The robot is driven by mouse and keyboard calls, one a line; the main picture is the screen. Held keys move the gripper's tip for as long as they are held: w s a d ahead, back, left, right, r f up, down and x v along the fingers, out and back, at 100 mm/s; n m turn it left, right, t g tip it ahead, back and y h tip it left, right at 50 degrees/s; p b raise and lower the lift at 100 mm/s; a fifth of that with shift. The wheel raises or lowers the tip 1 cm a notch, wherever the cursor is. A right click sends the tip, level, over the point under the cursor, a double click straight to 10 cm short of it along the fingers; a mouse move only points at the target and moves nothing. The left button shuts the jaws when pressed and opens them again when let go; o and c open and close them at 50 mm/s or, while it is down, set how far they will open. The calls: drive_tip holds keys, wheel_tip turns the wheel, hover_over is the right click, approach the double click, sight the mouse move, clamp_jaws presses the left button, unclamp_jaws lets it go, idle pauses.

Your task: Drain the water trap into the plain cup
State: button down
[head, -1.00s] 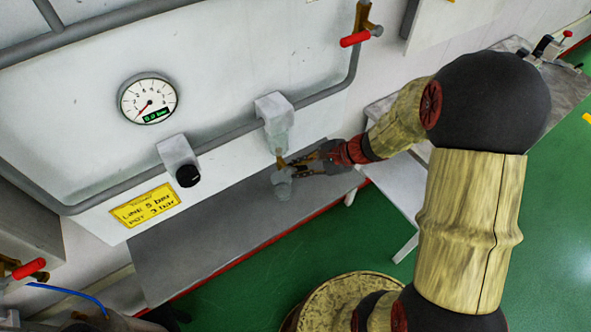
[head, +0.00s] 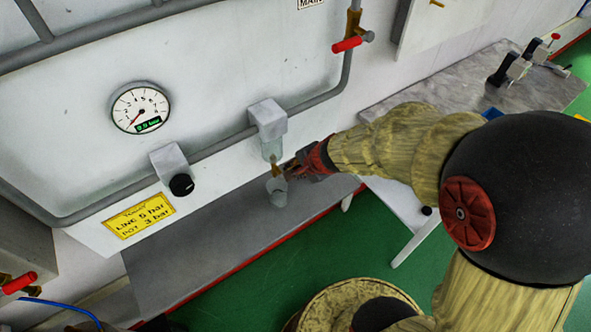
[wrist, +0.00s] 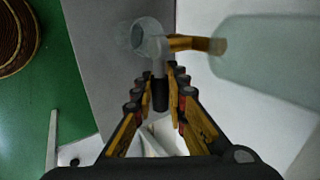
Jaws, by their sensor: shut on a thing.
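The water trap is a clear bowl (head: 271,150) hanging under a grey block, with a brass drain (head: 275,169) at its bottom. In the wrist view the bowl (wrist: 265,60) lies at the right, and the brass drain (wrist: 190,43) points left. The plain cup (head: 277,192) is clear and upright under the drain; its rim shows in the wrist view (wrist: 148,38). My gripper (head: 289,170) is at the drain's height. Its fingers are shut on the black end of a grey lever (wrist: 160,95), which appears to join the drain. Any water is hard to make out.
A grey shelf (head: 205,245) runs below the white panel. The panel carries a gauge (head: 140,107), a black knob (head: 181,184) and a yellow sign (head: 139,215). A grey table (head: 440,85) stands to the right.

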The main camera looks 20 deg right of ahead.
idle(0.4)
drive_tip(key=c, duration=2.1)
unclamp_jaws()
drive_tip(key=shift+o, duration=0.2)
drive_tip(key=shift+r, duration=0.15)
drive_tip(key=v, duration=1.1)
drive_tip(key=shift+s+r, duration=0.25)
drive_tip(key=shift+r, duration=0.05)
